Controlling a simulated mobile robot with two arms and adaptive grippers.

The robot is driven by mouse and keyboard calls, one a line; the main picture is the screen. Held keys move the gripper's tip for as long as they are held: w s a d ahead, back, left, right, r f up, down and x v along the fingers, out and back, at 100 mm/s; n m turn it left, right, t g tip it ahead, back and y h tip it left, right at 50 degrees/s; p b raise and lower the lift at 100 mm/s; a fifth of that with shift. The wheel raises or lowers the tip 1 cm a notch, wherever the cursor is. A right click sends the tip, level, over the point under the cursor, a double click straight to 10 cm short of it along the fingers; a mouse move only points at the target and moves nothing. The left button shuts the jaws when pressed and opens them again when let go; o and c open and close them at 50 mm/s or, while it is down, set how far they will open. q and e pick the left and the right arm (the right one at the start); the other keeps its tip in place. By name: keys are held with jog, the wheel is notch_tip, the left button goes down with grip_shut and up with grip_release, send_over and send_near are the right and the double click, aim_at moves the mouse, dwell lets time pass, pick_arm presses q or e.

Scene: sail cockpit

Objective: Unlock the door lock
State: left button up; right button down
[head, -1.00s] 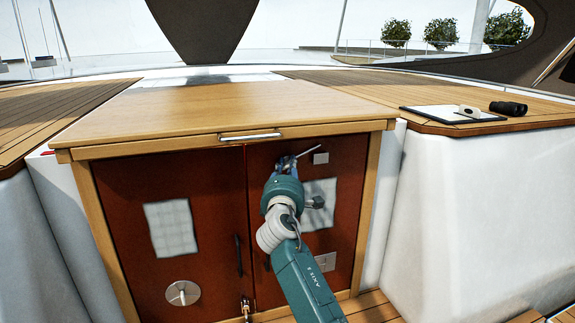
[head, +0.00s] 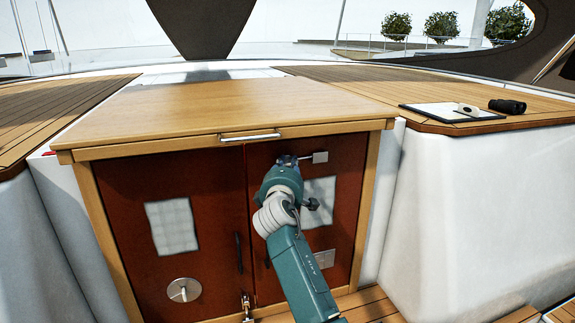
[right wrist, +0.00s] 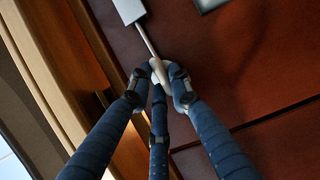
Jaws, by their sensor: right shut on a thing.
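The door lock (head: 320,157) is a small silver plate with a thin bar, high on the right-hand red-brown cabinet door (head: 345,190). In the right wrist view the lock's plate (right wrist: 129,9) is at the top, and its bar runs down to my fingers. My right gripper (head: 293,160) is at the left end of the bar, near the door's top edge. In the wrist view its fingers (right wrist: 163,74) are shut on the pale end of the bar, which they partly hide. My left gripper is in neither view.
The left cabinet door (head: 120,200) stands beside the right one, and both look shut. The wooden top (head: 230,105) overhangs just above my right gripper. A clipboard (head: 425,112) and black binoculars (head: 507,106) lie on the right deck.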

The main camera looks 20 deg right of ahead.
jog(key=c, duration=1.7)
grip_release()
jog(key=shift+d, duration=0.1)
jog(key=shift+o, duration=0.2)
jog(key=v, duration=1.2)
